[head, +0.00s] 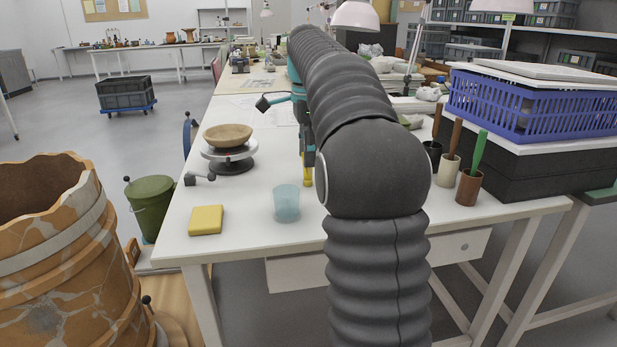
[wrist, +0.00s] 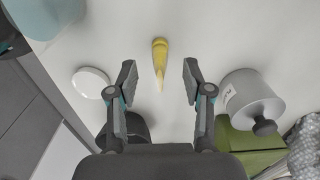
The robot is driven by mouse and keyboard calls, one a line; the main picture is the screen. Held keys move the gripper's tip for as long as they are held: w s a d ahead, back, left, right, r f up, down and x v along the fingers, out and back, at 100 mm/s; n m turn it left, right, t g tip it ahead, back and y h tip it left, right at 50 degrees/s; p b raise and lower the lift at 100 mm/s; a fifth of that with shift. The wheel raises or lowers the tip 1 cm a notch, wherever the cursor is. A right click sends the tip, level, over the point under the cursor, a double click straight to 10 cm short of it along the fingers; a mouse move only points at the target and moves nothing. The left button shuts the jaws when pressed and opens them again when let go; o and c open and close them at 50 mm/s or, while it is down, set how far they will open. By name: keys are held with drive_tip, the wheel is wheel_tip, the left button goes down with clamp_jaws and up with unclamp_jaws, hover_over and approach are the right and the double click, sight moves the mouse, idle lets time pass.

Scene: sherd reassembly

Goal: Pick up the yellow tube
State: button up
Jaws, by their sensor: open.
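The yellow tube (head: 307,172) stands on the white table, close beside my arm in the head view; part of its upper end is hidden by my gripper. In the wrist view the tube (wrist: 160,58) shows in the middle, wide at the far end and tapering to a thin point toward me. My gripper (wrist: 159,78) is open, with one finger on each side of the tube and a clear gap on both sides. Neither finger touches it. In the head view my gripper is mostly hidden by my arm.
A translucent blue cup (head: 286,204) and a yellow sponge (head: 206,220) lie nearer the front edge. A bowl (head: 228,135) sits on a turntable at left. In the wrist view a white disc (wrist: 91,82) is left and a grey lidded pot (wrist: 252,98) right.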

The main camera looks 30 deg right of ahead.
drive_tip(key=shift+f+b, duration=0.3)
drive_tip(key=shift+f, duration=1.5)
clamp_jaws()
drive_tip(key=shift+r, duration=0.15)
drive_tip(key=r, duration=0.2)
drive_tip(key=r+p, duration=0.1)
drive_tip(key=r, duration=0.1)
drive_tip(key=shift+s+d+r, duration=0.1)
drive_tip(key=shift+d+r, duration=0.1)
drive_tip(key=shift+r, duration=0.05)
drive_tip(key=s+d+r+p, duration=0.1)
drive_tip(key=s+d+r, duration=0.5)
drive_tip(key=s, duration=0.3)
drive_tip(key=shift+d+r, duration=0.15)
drive_tip(key=shift+d, duration=0.45)
drive_tip(key=shift+w, duration=0.1)
